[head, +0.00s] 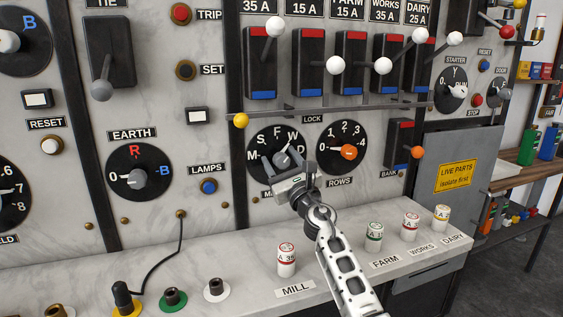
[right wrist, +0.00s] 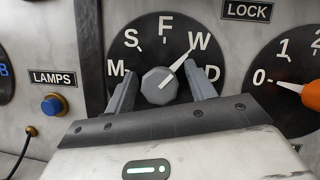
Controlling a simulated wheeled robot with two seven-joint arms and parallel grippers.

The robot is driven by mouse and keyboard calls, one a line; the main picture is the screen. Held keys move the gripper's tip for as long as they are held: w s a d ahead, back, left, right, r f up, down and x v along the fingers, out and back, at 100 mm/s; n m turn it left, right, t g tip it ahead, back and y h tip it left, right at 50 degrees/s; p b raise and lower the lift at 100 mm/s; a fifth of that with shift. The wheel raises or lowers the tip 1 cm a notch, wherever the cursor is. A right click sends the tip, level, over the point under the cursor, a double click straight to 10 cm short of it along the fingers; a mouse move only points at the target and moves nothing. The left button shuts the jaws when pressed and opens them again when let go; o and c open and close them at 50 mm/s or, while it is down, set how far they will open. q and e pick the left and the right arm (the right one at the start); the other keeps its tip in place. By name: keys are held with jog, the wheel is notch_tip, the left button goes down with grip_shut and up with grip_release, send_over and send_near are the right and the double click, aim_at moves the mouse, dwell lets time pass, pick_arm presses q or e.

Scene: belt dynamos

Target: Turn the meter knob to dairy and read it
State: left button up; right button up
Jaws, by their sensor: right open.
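The meter knob is a grey knob with a white pointer on a black dial (head: 259,140) lettered M, S, F, W, D. The knob (right wrist: 160,86) shows clearly in the right wrist view. Its pointer is directed up and right at W, with D lower to the right. My right gripper (head: 284,168) is in front of the dial. In the right wrist view its two fingers (right wrist: 165,90) are open on either side of the knob, with gaps between them and it. The label under the dial is mostly hidden by my gripper. No meter face is in view. My left gripper is not in view.
The ROWS dial (head: 340,141) with an orange knob is close to the right, pointing at 0. A lock bar (head: 330,108) runs above, under several levers. The LAMPS button (head: 209,186) is to the left. Several fuses, including one by MILL (head: 287,260), stand on the ledge below.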

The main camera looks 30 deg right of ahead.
jog(key=c, duration=1)
jog(key=shift+o, duration=0.2)
jog(key=shift+m+h, duration=0.4)
jog(key=shift+m, duration=0.1)
jog(key=m+h, duration=0.1)
jog(key=m, duration=0.1)
jog(key=m+h, duration=0.1)
jog(key=m, duration=0.2)
jog(key=shift+g+h, duration=0.3)
jog(key=shift+m+g+h, duration=0.35)
jog(key=shift+m+h, duration=0.25)
jog(key=shift+m, duration=0.8)
jog(key=shift+m+g+h, duration=0.35)
jog(key=shift+m+h, duration=0.25)
jog(key=shift+m, duration=0.8)
jog(key=shift+f+m, duration=0.1)
jog(key=shift+m, duration=0.2)
jog(key=o, duration=1)
jog(key=shift+c, duration=0.2)
